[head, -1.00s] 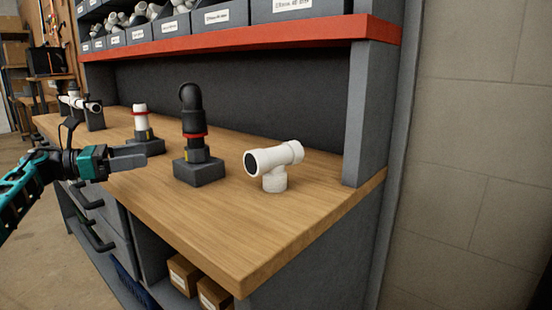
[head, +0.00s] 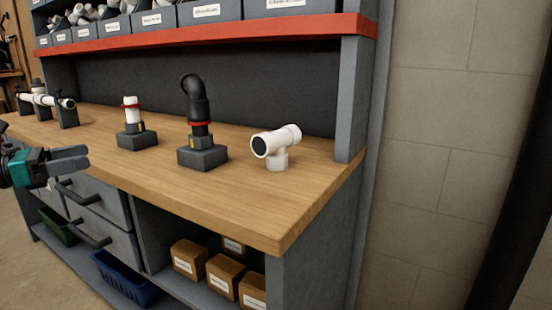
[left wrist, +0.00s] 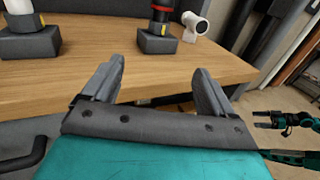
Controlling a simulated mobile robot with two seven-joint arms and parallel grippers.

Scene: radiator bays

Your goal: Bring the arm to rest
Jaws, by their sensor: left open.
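My left gripper (head: 84,157) is at the left of the head view, in front of the bench's front edge and apart from everything on it. In the left wrist view its two grey fingers (left wrist: 160,68) stand wide apart with nothing between them. The wooden bench top (head: 190,195) lies beyond the fingertips. Another teal arm with a dark gripper (left wrist: 274,120) shows small at the right of the left wrist view, over the floor. The right gripper does not show in the head view.
A white tee pipe (head: 276,146), a black elbow fitting on a grey block (head: 203,155) and a white-topped fitting (head: 132,115) stand on the bench. A pipe on supports (head: 45,101) is farther left. Drawer handles (head: 88,232) stick out below my left gripper.

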